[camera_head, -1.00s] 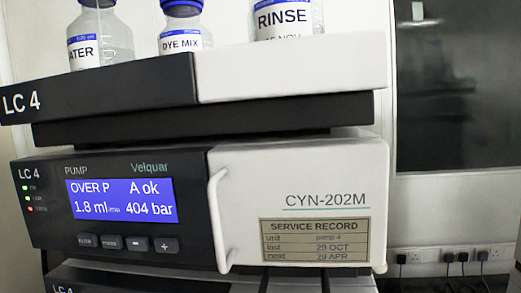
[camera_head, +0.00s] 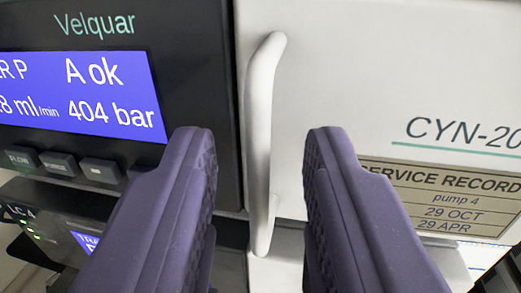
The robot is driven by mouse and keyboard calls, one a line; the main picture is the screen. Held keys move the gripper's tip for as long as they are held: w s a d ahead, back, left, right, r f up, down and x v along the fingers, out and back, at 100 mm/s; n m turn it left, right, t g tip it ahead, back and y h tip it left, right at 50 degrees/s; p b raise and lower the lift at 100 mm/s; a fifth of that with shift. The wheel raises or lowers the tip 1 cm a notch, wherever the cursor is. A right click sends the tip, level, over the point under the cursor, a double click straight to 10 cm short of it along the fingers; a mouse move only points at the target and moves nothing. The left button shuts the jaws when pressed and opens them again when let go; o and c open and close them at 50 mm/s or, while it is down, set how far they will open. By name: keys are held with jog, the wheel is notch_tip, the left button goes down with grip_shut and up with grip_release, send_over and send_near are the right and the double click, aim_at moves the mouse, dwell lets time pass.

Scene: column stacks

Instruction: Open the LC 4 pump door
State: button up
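The LC 4 pump door (camera_head: 350,70) is the white right half of the pump front, marked CYN-20 as far as the frame shows. It looks closed, flush with the dark display panel. Its white vertical handle (camera_head: 261,130) runs along the door's left edge. My gripper (camera_head: 252,145) is open, with its two purple fingers one on each side of the handle's lower part. The fingers appear apart from the handle, with a gap on both sides. The left finger overlaps the dark panel, and the right finger overlaps the door.
The pump's blue display (camera_head: 85,95) reads "A ok" and 404 bar, with buttons (camera_head: 60,163) below it. A service record label (camera_head: 450,200) is on the door at right. Another unit with a small blue display (camera_head: 86,241) is below at left.

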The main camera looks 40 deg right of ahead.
grip_shut()
dwell(1.4)
